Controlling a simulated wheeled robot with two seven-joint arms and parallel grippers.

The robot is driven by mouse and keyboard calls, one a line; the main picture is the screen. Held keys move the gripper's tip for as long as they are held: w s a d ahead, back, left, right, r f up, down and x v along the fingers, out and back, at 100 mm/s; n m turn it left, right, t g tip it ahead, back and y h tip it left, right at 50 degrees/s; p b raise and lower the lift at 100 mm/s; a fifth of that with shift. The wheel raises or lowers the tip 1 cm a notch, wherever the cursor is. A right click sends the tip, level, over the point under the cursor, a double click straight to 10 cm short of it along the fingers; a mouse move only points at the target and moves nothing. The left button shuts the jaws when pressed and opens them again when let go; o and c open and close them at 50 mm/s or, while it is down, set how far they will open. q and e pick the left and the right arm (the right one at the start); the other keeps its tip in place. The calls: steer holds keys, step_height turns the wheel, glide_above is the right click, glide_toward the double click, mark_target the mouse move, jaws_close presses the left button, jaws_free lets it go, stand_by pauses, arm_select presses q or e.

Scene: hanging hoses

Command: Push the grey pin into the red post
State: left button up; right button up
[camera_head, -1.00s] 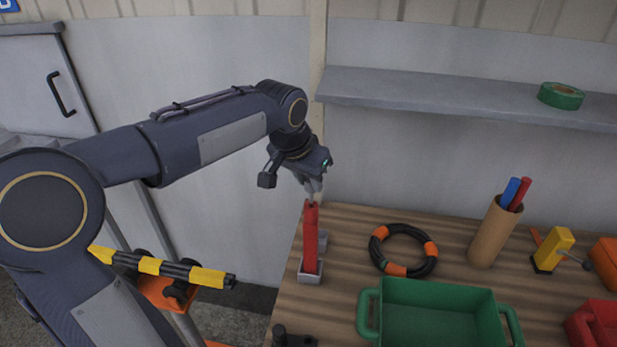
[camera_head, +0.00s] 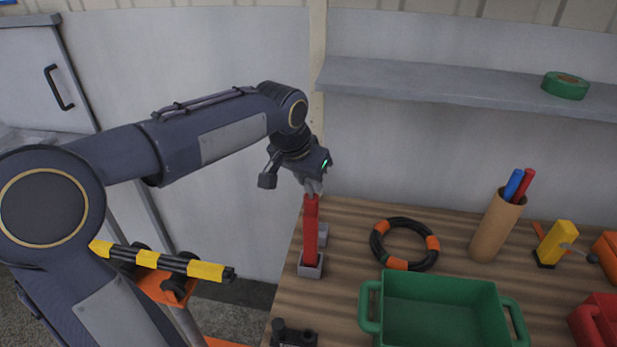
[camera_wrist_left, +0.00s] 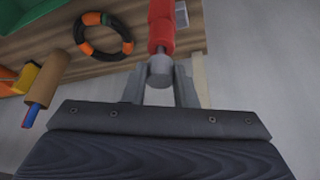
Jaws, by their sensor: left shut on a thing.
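The red post (camera_head: 310,232) stands upright in a grey base (camera_head: 311,267) at the left edge of the wooden table. It also shows in the left wrist view (camera_wrist_left: 161,22). My left gripper (camera_head: 313,187) is right above the top of the post. In the left wrist view my left gripper (camera_wrist_left: 160,88) is shut on the grey pin (camera_wrist_left: 160,70), its fingers on both sides of it. The pin is in line with the post's end and seems to meet it. How deep it sits cannot be told. My right gripper is not in view.
A black and orange hose ring (camera_head: 433,243) lies right of the post. A green crate (camera_head: 440,286), a cardboard holder with pens (camera_head: 495,232) and a yellow tool (camera_head: 556,243) stand further right. A grey shelf (camera_head: 450,92) with green tape (camera_head: 565,86) hangs behind.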

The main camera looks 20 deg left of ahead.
arm_select(q)
steer(key=shift+f+b, duration=0.75)
steer(key=shift+f, duration=0.3)
steer(key=o, duration=1)
steer(key=shift+o, duration=0.2)
steer(key=v, duration=0.7)
steer(key=shift+r, duration=0.45)
steer(key=shift+s, duration=0.15)
